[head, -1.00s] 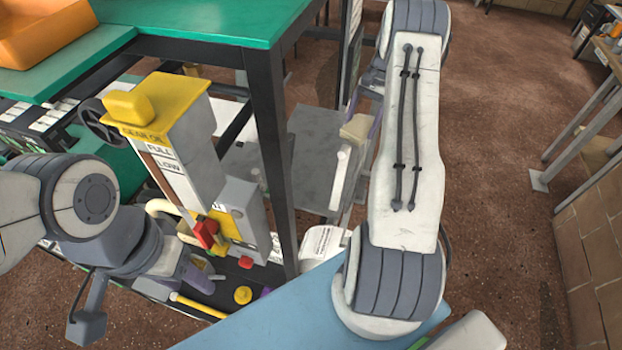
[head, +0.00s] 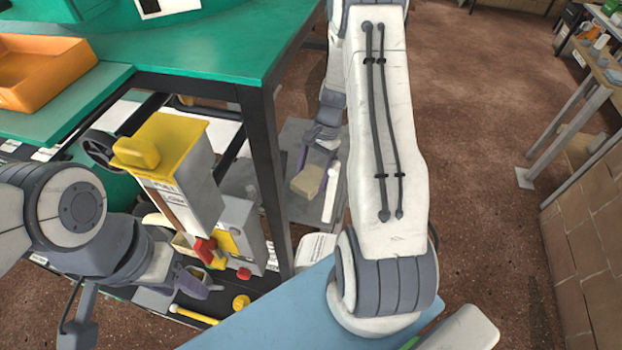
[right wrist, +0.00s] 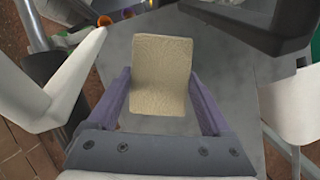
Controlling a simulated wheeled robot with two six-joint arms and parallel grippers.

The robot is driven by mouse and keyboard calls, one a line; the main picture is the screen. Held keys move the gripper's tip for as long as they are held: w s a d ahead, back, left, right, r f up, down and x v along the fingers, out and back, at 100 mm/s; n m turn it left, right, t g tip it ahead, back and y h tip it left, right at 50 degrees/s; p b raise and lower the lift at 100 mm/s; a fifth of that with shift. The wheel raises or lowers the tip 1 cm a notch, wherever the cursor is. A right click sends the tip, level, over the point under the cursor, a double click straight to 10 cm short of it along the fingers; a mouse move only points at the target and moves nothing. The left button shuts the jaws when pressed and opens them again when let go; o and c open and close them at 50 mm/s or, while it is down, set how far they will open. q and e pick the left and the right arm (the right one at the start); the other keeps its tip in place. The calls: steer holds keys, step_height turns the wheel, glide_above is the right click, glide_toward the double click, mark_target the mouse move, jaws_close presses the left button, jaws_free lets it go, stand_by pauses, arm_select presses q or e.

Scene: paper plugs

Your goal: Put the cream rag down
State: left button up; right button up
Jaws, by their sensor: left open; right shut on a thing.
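The cream rag (head: 308,181) is a small pale folded block in the head view. It also shows in the right wrist view (right wrist: 161,75), between the purple fingers. My right gripper (head: 318,168) is shut on the rag and holds it over a flat grey surface (right wrist: 225,100). I cannot tell whether the rag touches that surface. My left gripper (head: 192,282) is open at the lower left, beside the grey and yellow machine; its fingers are partly hidden by clutter.
A green-topped table (head: 215,50) with a dark leg (head: 268,165) stands left of my right arm. An orange tray (head: 45,75) sits on it. A machine with a yellow top (head: 165,145) and red knob (head: 204,248) is beneath. Brown floor (head: 480,150) is clear at right.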

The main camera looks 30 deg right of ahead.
mark_target(311, 185)
steer(key=shift+s+a, duration=0.15)
steer(key=shift+a, duration=0.15)
steer(key=shift+f+p, duration=0.35)
step_height(311, 185, down, 2)
steer(key=shift+f+p, duration=0.1)
steer(key=shift+p, duration=0.4)
steer(key=shift+f, duration=0.35)
steer(key=shift+f, duration=0.15)
steer(key=o, duration=1.1)
